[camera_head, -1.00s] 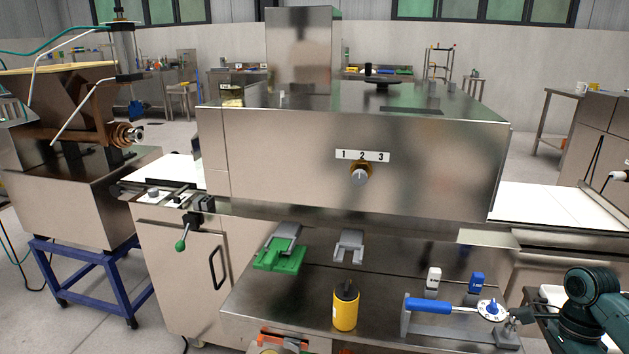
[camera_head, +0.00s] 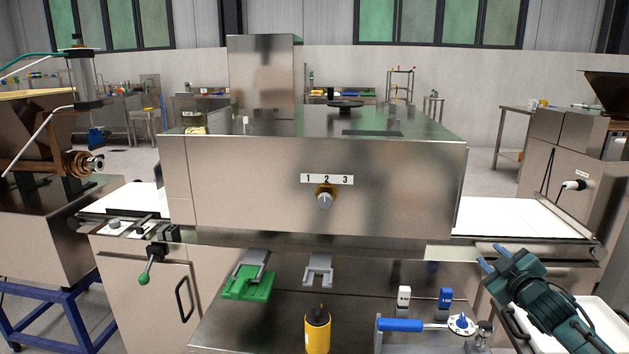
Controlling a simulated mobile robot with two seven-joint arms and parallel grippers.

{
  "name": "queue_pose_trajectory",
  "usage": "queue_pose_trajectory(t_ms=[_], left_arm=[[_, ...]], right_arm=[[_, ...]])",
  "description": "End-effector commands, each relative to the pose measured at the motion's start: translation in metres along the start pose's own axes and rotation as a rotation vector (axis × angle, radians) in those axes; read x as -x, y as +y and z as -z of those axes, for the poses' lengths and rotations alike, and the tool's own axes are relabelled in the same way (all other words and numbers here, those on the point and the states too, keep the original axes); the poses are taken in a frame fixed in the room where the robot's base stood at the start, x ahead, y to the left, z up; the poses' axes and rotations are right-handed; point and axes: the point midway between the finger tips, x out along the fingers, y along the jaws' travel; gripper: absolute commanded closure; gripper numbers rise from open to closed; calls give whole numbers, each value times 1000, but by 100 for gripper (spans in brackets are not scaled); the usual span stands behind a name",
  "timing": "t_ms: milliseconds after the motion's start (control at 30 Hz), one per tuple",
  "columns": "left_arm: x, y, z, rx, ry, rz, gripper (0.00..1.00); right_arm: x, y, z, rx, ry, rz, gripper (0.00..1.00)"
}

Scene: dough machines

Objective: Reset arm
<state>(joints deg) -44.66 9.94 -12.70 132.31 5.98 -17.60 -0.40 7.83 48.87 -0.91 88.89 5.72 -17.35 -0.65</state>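My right gripper (camera_head: 492,258) reaches in from the lower right, its blue fingers apart with nothing between them. It is in front of the machine's right end, beside the white conveyor belt (camera_head: 520,215) in the picture. I cannot tell whether it touches anything. My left gripper is out of view. The big steel dough machine (camera_head: 240,180) fills the middle, with a knob (camera_head: 325,198) under a label reading 1 2 3.
A yellow canister (camera_head: 317,332), a green-based part (camera_head: 248,284), a blue-handled tool (camera_head: 400,325) and white and blue blocks are on or above the lower shelf (camera_head: 260,325). A white tray (camera_head: 605,322) is at lower right. A green-knobbed lever (camera_head: 145,279) sticks out at left.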

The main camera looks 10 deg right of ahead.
Motion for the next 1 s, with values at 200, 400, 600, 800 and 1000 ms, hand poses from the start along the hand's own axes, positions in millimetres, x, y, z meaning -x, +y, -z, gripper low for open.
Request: queue_pose_trajectory(t_ms=[200, 400, 600, 800, 1000], left_arm=[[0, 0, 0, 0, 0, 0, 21], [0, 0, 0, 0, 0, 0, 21], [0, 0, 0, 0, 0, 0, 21], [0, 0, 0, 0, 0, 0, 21], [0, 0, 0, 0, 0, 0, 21]], right_arm=[[49, -133, -6, -100, 7, 201, 67], [138, -254, 6, -263, 3, 397, 67], [228, -321, 35, -452, -16, 524, 67], [294, -345, 67, -622, -45, 577, 67], [340, -345, 95, -774, -80, 584, 67]])
